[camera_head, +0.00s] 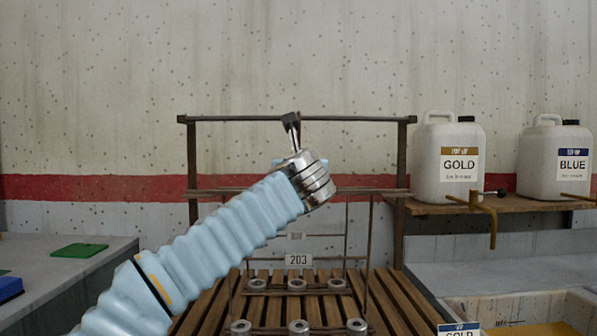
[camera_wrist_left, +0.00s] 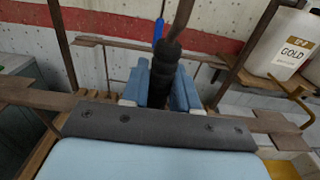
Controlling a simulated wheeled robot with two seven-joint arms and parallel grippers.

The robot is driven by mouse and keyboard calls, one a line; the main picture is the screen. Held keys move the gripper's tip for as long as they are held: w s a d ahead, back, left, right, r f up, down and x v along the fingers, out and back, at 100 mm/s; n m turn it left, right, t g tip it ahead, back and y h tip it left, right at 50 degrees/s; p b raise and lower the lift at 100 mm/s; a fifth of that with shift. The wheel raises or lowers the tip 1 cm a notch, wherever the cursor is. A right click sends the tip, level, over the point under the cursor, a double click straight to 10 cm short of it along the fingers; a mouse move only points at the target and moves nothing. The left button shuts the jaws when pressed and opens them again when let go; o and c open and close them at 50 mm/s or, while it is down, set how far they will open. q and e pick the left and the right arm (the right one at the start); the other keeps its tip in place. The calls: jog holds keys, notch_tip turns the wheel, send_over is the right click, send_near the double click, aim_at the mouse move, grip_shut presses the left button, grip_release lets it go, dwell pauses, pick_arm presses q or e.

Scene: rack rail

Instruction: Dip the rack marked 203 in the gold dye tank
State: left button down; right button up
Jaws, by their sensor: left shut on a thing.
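The rack marked 203 (camera_head: 298,259) is a thin brown frame with a white number plate, behind my left arm above a slatted wooden stand. Its dark hook (camera_head: 291,119) is at the top rail (camera_head: 240,118); I cannot tell whether it bears on it. My left gripper (camera_wrist_left: 162,92) is shut on a black ribbed grip (camera_wrist_left: 165,66) that appears to belong to the rack. In the head view my wrist hides the fingers. The gold dye tank (camera_head: 459,330) shows only partly at the lower right, with a GOLD label. My right gripper is not in view.
GOLD (camera_head: 450,170) and BLUE (camera_head: 556,160) jugs stand on a wooden shelf at right, with a brass tap (camera_head: 490,215) in front. Several metal rings show over the slats (camera_head: 395,300). A grey counter (camera_head: 85,262) at left carries a green pad (camera_head: 79,250) and a blue item.

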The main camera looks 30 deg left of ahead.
pick_arm(q)
jog(key=v, duration=0.7)
jog(key=shift+s+b, duration=0.25)
jog(key=shift+b, duration=0.15)
jog(key=shift+d, duration=0.1)
jog(key=c, duration=1.6)
grip_release()
grip_shut()
